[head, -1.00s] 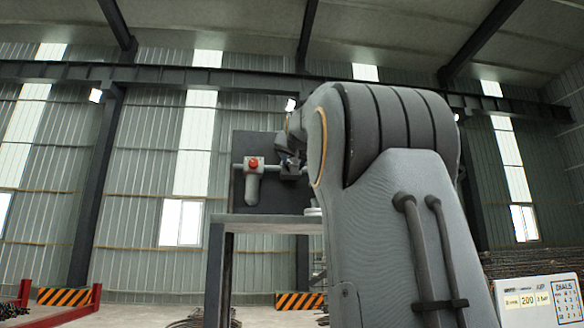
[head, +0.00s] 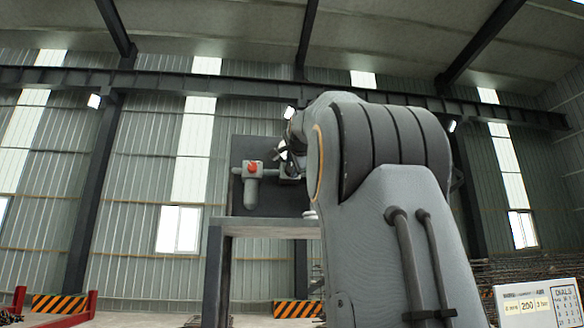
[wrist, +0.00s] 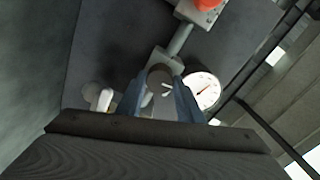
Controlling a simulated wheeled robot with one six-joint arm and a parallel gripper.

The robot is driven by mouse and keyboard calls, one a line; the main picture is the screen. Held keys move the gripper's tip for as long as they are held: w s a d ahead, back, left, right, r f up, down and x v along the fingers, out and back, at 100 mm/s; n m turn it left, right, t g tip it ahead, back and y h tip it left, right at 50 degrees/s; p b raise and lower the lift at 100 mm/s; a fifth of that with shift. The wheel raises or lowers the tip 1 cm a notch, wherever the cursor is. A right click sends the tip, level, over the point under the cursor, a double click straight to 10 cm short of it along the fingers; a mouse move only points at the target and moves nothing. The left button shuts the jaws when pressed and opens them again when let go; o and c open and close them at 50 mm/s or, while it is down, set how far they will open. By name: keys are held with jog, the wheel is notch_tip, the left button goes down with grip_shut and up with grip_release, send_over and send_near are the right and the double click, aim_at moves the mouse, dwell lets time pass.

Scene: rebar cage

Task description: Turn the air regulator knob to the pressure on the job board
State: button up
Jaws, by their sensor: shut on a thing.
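In the wrist view, the two blue fingers of my gripper (wrist: 157,102) are on both sides of a round grey knob (wrist: 159,74), shut on it. A white pressure gauge (wrist: 203,91) with a dark needle is just right of the fingers; its numbers are too small to read. In the head view, my gripper is mostly hidden behind my arm, at the dark panel (head: 240,205).
A grey unit with a red part (head: 253,168) and a hanging bowl (head: 250,193) is left of my gripper. A white lever-like part (wrist: 104,100) is left of the fingers. A grey frame (head: 262,226) stands below the panel.

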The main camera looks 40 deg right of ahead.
jog(key=shift+m, duration=0.6)
jog(key=o, duration=1.1)
jog(key=shift+c, duration=0.2)
jog(key=b+v, duration=0.3)
jog(key=v, duration=0.4)
jog(key=shift+s+a, duration=0.2)
jog(key=shift+s, duration=0.15)
